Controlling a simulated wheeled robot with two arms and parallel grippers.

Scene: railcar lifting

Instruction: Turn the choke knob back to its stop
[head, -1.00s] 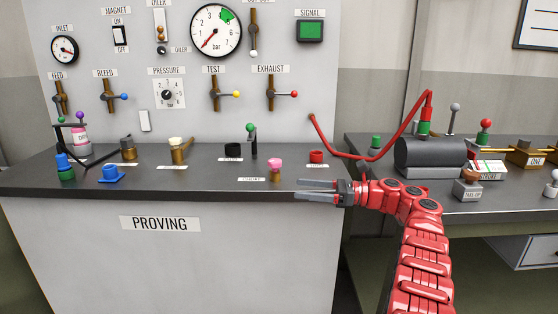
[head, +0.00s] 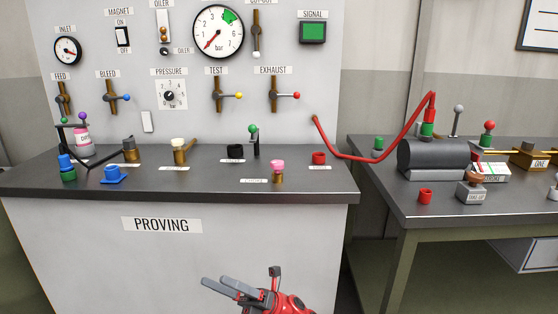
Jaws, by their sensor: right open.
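A small knob with a pink top and brass body (head: 277,172) stands upright on the dark top of the PROVING bench, near its front edge. A small white label (head: 254,181) lies just left of it; its print is too small to read surely, but it looks like CHOKE. My right gripper (head: 216,281) is low in the picture, in front of the bench and below its top, pointing left. Its two fingers are apart with nothing between them. It is well clear of the pink knob. My left gripper is out of view.
Around the knob stand a black ring (head: 235,151), a green-topped lever (head: 253,139), a red cup (head: 319,158) and a cream-topped brass piece (head: 180,152). The front of the PROVING bench top is mostly clear.

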